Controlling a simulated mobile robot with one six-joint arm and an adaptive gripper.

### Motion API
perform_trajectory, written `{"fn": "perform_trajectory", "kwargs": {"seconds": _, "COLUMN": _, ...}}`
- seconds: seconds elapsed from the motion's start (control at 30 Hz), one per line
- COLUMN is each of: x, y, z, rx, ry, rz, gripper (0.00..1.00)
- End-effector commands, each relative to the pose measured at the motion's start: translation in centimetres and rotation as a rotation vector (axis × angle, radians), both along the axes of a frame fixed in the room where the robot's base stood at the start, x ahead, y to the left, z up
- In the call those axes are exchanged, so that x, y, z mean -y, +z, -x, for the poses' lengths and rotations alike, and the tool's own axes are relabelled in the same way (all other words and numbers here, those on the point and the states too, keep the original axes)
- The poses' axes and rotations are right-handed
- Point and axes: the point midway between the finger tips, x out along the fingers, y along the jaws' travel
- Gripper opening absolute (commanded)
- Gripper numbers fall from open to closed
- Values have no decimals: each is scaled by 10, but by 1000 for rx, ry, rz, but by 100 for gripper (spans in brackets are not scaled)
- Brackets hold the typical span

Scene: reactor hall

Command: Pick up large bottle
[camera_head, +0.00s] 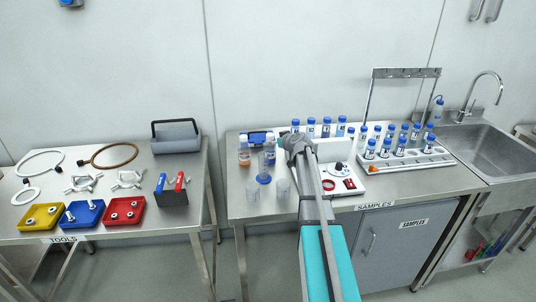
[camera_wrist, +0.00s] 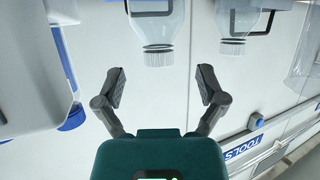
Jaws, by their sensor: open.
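A tall clear bottle with blue on it (camera_head: 269,152) stands upright near the left end of the samples bench, and looks like the large bottle. In the head view my gripper (camera_head: 287,142) is just right of the bottle, partly hidden by my arm. No contact shows.
Racked blue-capped vials (camera_head: 403,150) and a white device (camera_head: 338,168) are to the right. The tools table (camera_head: 110,232) is left.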

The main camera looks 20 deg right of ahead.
Motion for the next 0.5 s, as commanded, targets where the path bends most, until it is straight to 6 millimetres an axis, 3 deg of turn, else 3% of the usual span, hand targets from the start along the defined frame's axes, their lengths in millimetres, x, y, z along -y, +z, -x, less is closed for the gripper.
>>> {"fn": "perform_trajectory", "kwargs": {"seconds": 0.5, "x": 0, "y": -3, "z": -7, "rx": 0, "ry": -1, "rz": 0, "gripper": 90}}
